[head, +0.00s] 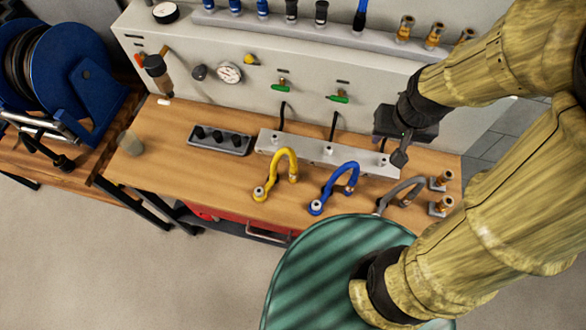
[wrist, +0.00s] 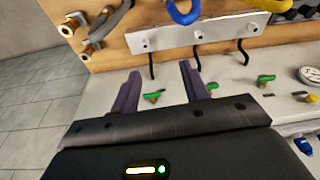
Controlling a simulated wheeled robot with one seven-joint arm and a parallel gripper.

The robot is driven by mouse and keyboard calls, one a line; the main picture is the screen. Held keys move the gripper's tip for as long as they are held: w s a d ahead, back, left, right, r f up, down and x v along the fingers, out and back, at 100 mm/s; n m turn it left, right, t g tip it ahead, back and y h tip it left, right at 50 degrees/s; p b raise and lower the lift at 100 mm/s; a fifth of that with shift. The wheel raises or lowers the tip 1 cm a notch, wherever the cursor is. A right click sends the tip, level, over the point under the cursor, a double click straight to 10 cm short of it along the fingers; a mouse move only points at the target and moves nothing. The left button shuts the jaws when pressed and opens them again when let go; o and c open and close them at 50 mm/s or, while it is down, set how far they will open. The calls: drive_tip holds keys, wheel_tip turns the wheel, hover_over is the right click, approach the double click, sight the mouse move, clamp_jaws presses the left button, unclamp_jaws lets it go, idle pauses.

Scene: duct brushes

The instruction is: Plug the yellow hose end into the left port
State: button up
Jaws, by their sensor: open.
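The yellow hose (head: 288,155) stands as an arch on the wooden bench in the head view. It has a metal fitting (head: 259,193) at its front left foot and another end (head: 293,178) at its right foot. A part of the yellow hose (wrist: 276,4) shows at the top edge of the wrist view. A grey port bar (head: 305,148) lies behind it; its left port (head: 275,137) looks empty. My gripper (head: 400,156) is above the bar's right end, well right of the yellow hose. In the wrist view my gripper (wrist: 160,70) is open with nothing between its fingers.
A blue hose (head: 345,168) and a grey hose (head: 400,188) stand to the right of the yellow one. Brass fittings (head: 440,180) are at the bench's right end. A dark tray (head: 220,141) sits left of the bar. The panel (head: 195,55) with green valves rises behind.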

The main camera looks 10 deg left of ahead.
drive_tip(key=w+a+f+g+p, duration=0.1)
drive_tip(key=w+a+f, duration=0.2)
drive_tip(key=a+f, duration=0.5)
drive_tip(key=g+p, duration=0.2)
approach(294, 164)
drive_tip(key=shift+m, duration=0.4)
drive_tip(key=f, duration=0.5)
drive_tip(key=shift+s+a+f, duration=0.15)
drive_tip(key=shift+s+a, duration=0.05)
drive_tip(key=shift+f, duration=0.1)
wheel_tip(294, 164, down, 9)
drive_tip(key=b, duration=0.8)
clamp_jaws()
drive_tip(key=shift+r+p, duration=3.05)
drive_tip(key=shift+r, duration=0.05)
